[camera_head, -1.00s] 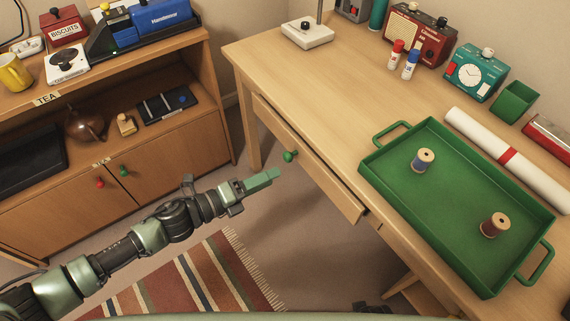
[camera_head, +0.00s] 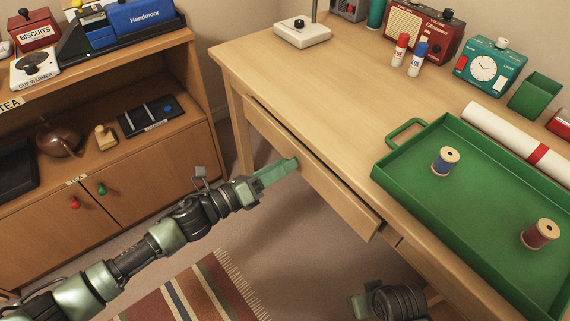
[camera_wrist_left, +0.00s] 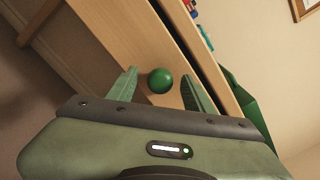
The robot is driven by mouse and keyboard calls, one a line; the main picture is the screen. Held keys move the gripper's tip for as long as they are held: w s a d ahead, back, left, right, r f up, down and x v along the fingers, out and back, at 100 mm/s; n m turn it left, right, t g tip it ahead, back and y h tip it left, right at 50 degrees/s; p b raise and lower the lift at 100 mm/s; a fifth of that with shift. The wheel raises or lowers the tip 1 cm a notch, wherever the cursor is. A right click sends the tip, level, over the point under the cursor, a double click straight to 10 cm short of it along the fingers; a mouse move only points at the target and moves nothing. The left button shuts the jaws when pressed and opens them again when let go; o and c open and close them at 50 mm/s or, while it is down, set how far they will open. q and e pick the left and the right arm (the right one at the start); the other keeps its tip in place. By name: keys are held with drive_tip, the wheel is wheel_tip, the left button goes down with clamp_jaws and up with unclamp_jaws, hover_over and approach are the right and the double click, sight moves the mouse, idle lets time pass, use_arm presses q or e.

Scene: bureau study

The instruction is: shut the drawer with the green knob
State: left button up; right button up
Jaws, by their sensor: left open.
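The drawer (camera_head: 335,196) under the desk's front edge stands slightly open, with a dark gap above its wooden front. Its round green knob (camera_wrist_left: 160,80) shows in the left wrist view between the two fingers of my left gripper (camera_wrist_left: 158,88). The gripper is open, with a finger on either side of the knob and space beside it. In the head view my left gripper (camera_head: 284,168) is at the drawer front and hides the knob. Part of my right arm shows at the bottom edge; its fingers cannot be made out.
The desk (camera_head: 300,75) holds a green tray (camera_head: 400,195) with two thread spools, a rolled paper (camera_head: 510,140), a clock (camera_head: 488,67) and a radio (camera_head: 420,35). A low cabinet (camera_head: 140,185) with red and green knobs stands left. Open floor lies below the drawer.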

use_arm(q)
drive_tip(key=shift+x, duration=0.8)
clamp_jaws()
idle(0.9)
